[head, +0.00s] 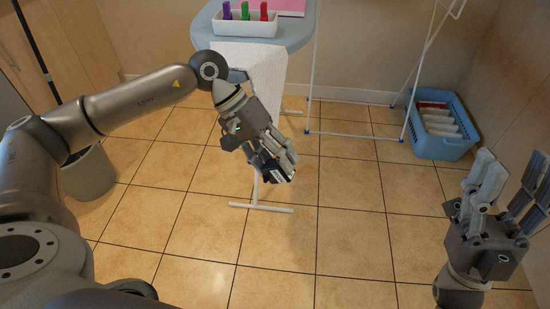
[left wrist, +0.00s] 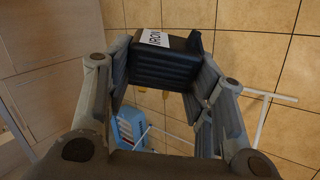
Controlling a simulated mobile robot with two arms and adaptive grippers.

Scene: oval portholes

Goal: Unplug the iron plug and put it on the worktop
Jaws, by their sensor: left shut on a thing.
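My left gripper (head: 280,170) is shut on the iron plug, a black ribbed block with a white label reading IRON. The plug (left wrist: 165,62) shows between the fingertips in the left wrist view. In the head view the plug (head: 274,178) is a small dark shape at the fingertips, mostly hidden by the fingers. The gripper holds it in the air over the tiled floor. No socket is in view, and I cannot identify the worktop. My right gripper (head: 512,185) is open and empty at the right edge, fingers pointing up.
A pale blue ironing board (head: 285,37) carries a white tray (head: 246,27) of coloured pegs and a pink item (head: 288,6). A blue basket (head: 440,147) stands at the back right near a white drying rack (head: 314,85). A grey bin (head: 88,174) is left. The middle floor is clear.

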